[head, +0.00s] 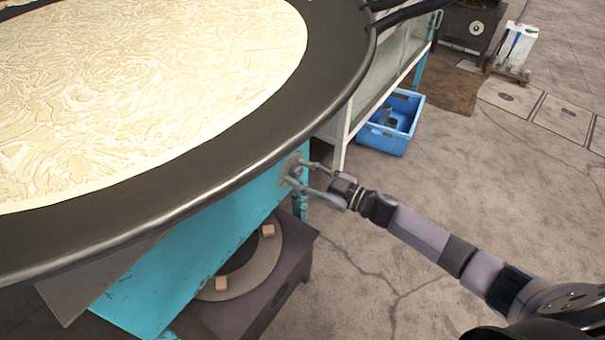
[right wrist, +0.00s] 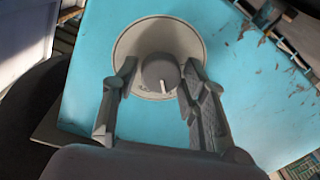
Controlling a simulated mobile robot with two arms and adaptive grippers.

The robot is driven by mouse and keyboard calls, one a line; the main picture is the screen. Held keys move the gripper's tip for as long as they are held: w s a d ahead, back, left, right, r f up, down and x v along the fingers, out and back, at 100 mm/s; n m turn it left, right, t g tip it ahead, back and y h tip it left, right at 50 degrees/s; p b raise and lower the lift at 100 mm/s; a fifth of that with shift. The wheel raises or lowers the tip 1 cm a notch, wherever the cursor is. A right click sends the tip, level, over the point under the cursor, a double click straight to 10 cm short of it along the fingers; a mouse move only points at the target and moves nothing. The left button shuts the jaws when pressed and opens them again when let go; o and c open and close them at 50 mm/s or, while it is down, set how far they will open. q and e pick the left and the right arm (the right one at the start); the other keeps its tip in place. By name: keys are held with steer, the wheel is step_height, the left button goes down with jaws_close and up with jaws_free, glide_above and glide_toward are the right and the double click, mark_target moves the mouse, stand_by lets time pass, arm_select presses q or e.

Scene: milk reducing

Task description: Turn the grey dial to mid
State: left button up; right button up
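The grey dial (right wrist: 160,70) is a round knob on a pale round plate (right wrist: 127,45), fixed to a turquoise panel (right wrist: 85,95). A white mark on the knob points toward the bottom of the right wrist view. My right gripper (right wrist: 159,72) has its fingers on either side of the knob. A gap shows at the left finger; the right finger is very close to the knob, and I cannot tell whether it touches. In the head view my right gripper (head: 303,172) reaches the panel (head: 185,265) below the pan rim, partly covering the dial. My left gripper is not in view.
A wide dark pan (head: 330,60) of creamy milk (head: 150,90) overhangs the panel. A burner (head: 272,262) stands below it. A blue crate (head: 385,140) sits on the floor behind my right gripper. The concrete floor on the right is mostly clear.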

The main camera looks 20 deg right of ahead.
steer(key=c, duration=0.7)
steer(key=shift+n, duration=0.3)
steer(key=shift+r+n+p, duration=0.1)
steer(key=shift+n+p, duration=0.25)
steer(key=shift+n, duration=0.85)
steer(key=n, duration=0.2)
steer(key=shift+n, duration=0.4)
steer(key=shift+n+h, duration=0.3)
steer(key=shift+n, duration=0.4)
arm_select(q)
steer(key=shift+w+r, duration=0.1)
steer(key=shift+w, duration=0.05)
arm_select(e)
steer(key=shift+n, duration=0.3)
steer(key=shift+a, duration=0.1)
